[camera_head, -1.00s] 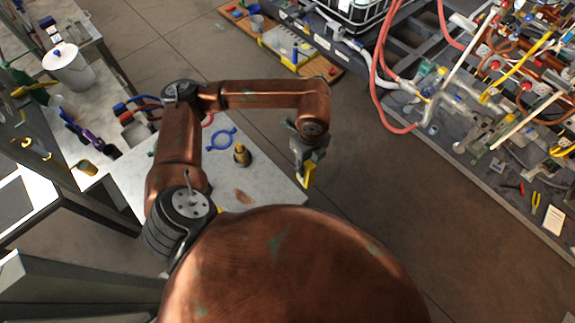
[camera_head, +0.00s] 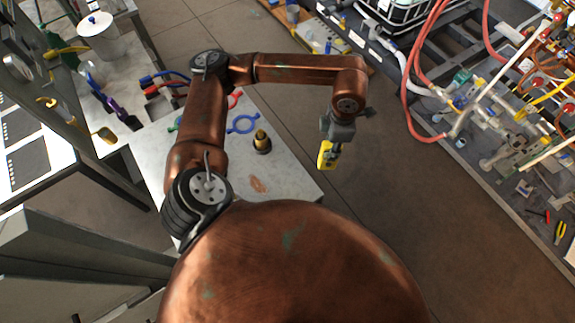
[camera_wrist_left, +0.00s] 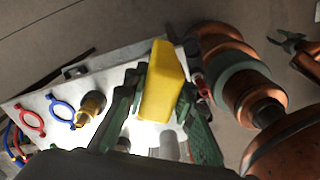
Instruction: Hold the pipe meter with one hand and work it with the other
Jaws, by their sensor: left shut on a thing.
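My left gripper (camera_head: 328,152) hangs over the floor just beyond the right edge of the white table. It is shut on a yellow block-shaped device, which I take to be the pipe meter (camera_head: 327,158). In the left wrist view the yellow meter (camera_wrist_left: 163,80) stands between the two dark green fingers of the left gripper (camera_wrist_left: 150,105). Its display is not visible there. In that view a small dark gripper-like end (camera_wrist_left: 288,44) on a copper arm link shows at the upper right, likely my right gripper. It is too small to judge its fingers. The head view does not show it.
The white table (camera_head: 225,170) holds a blue ring (camera_head: 242,123) and a brass-and-black fitting (camera_head: 261,142). A bench with pipes, a red hose (camera_head: 407,95) and tools stands at the right. Bare floor (camera_head: 400,190) lies between.

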